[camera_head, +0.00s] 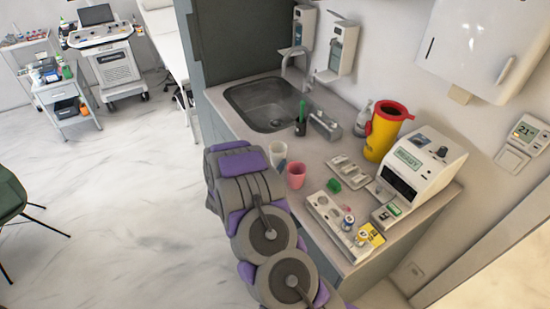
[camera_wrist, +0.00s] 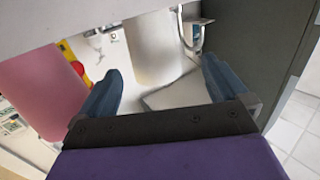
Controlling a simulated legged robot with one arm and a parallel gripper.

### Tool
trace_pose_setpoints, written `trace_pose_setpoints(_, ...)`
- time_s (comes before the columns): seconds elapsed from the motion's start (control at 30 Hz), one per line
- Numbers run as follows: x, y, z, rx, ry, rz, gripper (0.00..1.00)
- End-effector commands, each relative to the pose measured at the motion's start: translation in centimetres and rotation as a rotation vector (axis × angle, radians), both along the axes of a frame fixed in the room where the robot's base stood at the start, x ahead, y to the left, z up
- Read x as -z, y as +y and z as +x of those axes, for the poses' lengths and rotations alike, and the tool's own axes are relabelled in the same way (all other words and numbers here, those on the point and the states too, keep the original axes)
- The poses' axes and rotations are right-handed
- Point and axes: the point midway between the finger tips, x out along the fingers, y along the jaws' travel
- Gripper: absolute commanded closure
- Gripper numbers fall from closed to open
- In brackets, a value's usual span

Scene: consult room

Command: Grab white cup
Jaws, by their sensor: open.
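The white cup (camera_head: 278,153) stands upright near the counter's front edge, partly hidden by my arm in the head view. In the wrist view, which looks upside down, the white cup (camera_wrist: 154,50) shows between the two blue fingertips. My gripper (camera_wrist: 162,66) is open, with visible space on both sides of the cup. I cannot tell how deep the cup lies between the fingers.
A sink (camera_head: 262,103) lies behind the cups on the counter (camera_head: 335,143). A green-and-black item (camera_head: 301,119), a yellow-and-red container (camera_head: 385,130) and a white device (camera_head: 418,166) stand farther back and right. A tray (camera_head: 325,212) with small items lies right of my arm.

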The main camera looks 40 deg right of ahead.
Motion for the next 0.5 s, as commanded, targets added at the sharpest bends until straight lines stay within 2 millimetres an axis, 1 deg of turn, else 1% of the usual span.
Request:
trace_pose_setpoints(0.17,0.0,-1.3,0.4,0.004,-0.001,0.0,0.0)
trace_pose_setpoints(0.4,-0.1,-3.6,2.0,0.004,-0.002,-0.006,0.0)
trace_pose_setpoints(0.5,-0.1,-4.1,2.4,0.003,0.0,-0.007,0.0)
